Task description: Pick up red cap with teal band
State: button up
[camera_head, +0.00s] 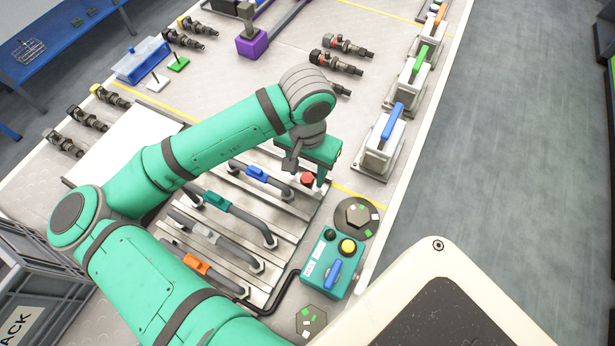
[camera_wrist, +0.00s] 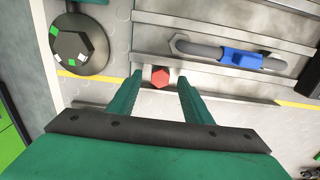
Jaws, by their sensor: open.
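The red cap (camera_head: 307,179) sits at the right end of the ribbed metal plate, beside the pipe with a blue clamp. In the wrist view, the six-sided red cap (camera_wrist: 160,77) shows between and just beyond my fingertips. A teal band on it cannot be made out. My gripper (camera_head: 306,173) is above the cap, pointing down. In the wrist view, my gripper (camera_wrist: 160,86) has its two teal fingers apart, one on each side of the cap, with nothing held. Whether the fingertips reach down to the cap's height is unclear.
A pipe with a blue clamp (camera_wrist: 241,58) runs close to the cap. A dark hexagonal piece on a round base (camera_head: 357,216) and a teal control box (camera_head: 335,262) stand nearby. Blue-handled (camera_head: 391,123) and green-handled (camera_head: 420,58) fixtures line the table's right side.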

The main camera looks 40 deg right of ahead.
jog(key=shift+d+f, duration=0.1)
jog(key=shift+f, duration=0.65)
jog(key=shift+w, duration=0.1)
jog(key=shift+c, duration=0.6)
jog(key=c, duration=1)
jog(key=shift+r, duration=0.1)
